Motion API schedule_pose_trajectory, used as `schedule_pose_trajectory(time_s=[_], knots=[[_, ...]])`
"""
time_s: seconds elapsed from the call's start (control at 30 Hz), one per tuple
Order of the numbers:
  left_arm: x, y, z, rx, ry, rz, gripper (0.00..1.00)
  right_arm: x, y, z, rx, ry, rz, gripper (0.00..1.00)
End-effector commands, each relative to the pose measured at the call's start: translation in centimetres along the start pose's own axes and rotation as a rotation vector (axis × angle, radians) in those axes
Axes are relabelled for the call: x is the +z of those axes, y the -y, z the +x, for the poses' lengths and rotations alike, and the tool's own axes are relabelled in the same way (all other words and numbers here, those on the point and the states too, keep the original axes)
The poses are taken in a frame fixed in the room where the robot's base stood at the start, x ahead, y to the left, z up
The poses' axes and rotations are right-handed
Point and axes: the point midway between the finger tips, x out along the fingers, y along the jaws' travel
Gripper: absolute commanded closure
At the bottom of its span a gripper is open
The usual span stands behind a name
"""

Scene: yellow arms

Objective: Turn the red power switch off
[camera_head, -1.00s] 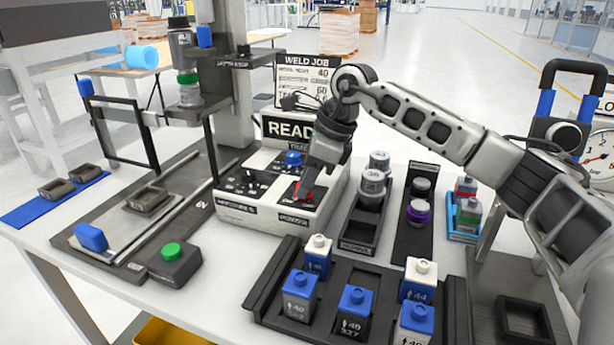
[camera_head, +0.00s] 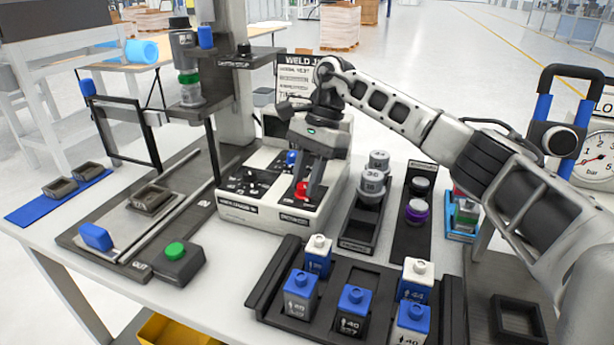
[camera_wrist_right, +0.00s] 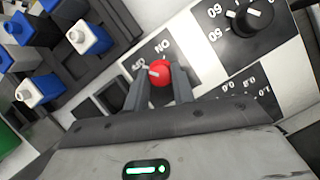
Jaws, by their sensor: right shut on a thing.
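The red power switch (camera_head: 301,190) is a round red knob on the white control box (camera_head: 262,217). In the right wrist view the red knob (camera_wrist_right: 159,73) sits between my gripper's two fingers, beside ON and OFF lettering. Its white pointer mark is turned toward the OFF lettering. My right gripper (camera_head: 309,186) points down at the box and is shut on the knob; its fingers also show in the right wrist view (camera_wrist_right: 160,92). My left gripper is not in view.
A blue knob (camera_head: 291,158) and black dials are on the same box. Blue and white blocks (camera_head: 352,312) stand in a black rack in front. Grey cylinders (camera_head: 372,182) stand to the right. A green button box (camera_head: 174,260) is at the left.

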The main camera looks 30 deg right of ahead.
Motion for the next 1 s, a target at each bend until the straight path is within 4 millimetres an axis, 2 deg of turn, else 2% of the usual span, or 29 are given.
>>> schedule_pose_trajectory(time_s=[0.4,0.93,0.97,1.0], knots=[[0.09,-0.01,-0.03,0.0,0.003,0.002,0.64,0.01,0.17,-0.11,0.063,-0.002,-0.16,0.98],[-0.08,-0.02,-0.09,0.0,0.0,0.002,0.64,0.0,0.17,-0.09,0.071,-0.003,-0.179,0.98],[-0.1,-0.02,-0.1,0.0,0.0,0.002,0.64,0.0,0.17,-0.09,0.07,-0.003,-0.178,0.67],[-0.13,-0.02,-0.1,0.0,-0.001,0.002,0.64,0.0,0.17,-0.08,0.071,-0.003,-0.178,0.56]])
